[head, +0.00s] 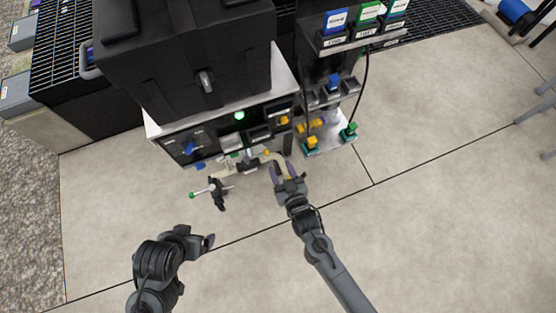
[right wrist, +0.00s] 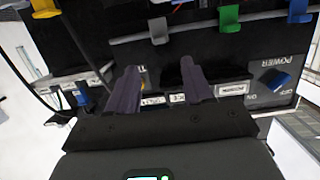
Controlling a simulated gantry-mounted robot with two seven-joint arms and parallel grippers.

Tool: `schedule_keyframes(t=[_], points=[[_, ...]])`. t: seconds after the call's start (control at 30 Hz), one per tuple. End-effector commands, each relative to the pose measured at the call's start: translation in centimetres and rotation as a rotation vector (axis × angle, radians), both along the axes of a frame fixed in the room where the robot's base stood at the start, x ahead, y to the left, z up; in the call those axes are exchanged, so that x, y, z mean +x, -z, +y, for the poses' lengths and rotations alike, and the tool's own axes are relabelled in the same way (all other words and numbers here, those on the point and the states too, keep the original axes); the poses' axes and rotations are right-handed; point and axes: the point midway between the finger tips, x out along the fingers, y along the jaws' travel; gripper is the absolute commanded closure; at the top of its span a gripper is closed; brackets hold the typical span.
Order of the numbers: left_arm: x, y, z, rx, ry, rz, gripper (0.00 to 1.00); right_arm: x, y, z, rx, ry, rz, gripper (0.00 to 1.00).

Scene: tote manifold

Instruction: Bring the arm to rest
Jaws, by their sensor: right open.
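My right gripper (head: 284,172) is open and empty in the head view, just in front of the manifold's pipework. In the right wrist view its two dark fingers (right wrist: 158,78) stand apart with nothing held between them, pointing toward the black control panel (right wrist: 225,55). My left gripper (head: 205,243) is at the lower left of the head view, above the bare floor and apart from the equipment. It is seen from the side, so its jaw opening cannot be made out.
The manifold unit (head: 185,65) carries a black case on top. A pale pipe (head: 272,158) and a green-tipped rod (head: 203,192) stick out in front. A rack (head: 325,95) with cables stands to the right. Open concrete floor (head: 430,210) lies to the right and front.

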Motion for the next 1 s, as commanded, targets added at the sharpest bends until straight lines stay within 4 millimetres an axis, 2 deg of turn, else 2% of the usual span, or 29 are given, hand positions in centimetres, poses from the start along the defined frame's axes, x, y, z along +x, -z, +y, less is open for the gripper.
schedule_keyframes(t=[0.57,0.77,0.87,1.0], points=[[0.0,-0.3,-0.1,-0.003,-0.002,-0.001,0.06,-0.5,-0.2,-0.1,-0.001,0.000,0.002,0.49],[0.0,-2.6,0.1,0.003,0.002,0.002,0.06,-2.8,-0.3,-0.9,-0.010,0.007,0.048,0.49],[0.0,-4.7,0.2,0.007,0.004,0.001,0.06,-4.0,-2.4,-2.7,-0.010,0.032,0.055,0.49],[0.0,-8.3,0.2,0.008,0.005,0.001,0.06,-5.3,-8.1,-6.6,-0.020,0.077,0.105,0.49]])
